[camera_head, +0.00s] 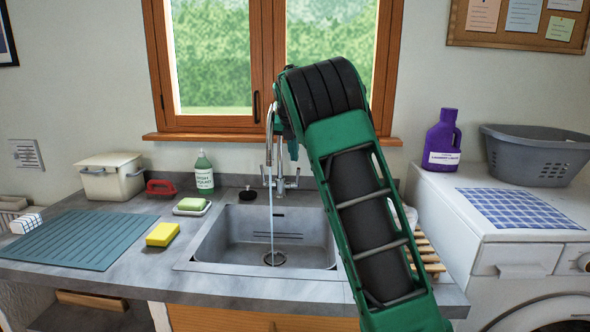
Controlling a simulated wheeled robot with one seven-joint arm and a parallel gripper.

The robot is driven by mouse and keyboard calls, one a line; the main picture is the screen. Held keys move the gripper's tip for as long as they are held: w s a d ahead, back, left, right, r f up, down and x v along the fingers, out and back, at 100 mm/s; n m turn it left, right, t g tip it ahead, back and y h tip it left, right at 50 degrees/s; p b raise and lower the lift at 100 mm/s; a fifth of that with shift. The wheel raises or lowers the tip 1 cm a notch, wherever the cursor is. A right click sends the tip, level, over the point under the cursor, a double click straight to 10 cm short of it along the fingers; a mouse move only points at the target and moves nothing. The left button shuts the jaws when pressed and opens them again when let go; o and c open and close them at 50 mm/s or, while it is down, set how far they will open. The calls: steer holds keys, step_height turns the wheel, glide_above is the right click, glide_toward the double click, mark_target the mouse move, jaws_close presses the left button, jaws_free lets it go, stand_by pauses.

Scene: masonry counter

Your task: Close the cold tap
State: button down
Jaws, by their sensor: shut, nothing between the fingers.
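A chrome mixer tap (269,152) with a tall curved spout stands behind the grey sink (213,245). A thin stream of water (272,225) runs from the spout to the drain. A handle shows at the right of the tap base (291,182), and the left side is partly seen by the spout. I cannot tell which handle is the cold one. My green and black arm rises from the lower right and bends above the tap. Its far part drops behind the bend, close to the spout, and my gripper is hidden there.
A black plug (248,195), soap dish (192,208), green bottle (204,172) and yellow sponge (162,234) lie left of the tap. A wooden rack (430,258) is partly behind my arm. A purple bottle (442,142) and grey basket (535,154) stand on the washing machine.

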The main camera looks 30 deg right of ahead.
steer(key=x, duration=0.9)
steer(key=shift+f, duration=0.25)
steer(key=shift+w, duration=0.1)
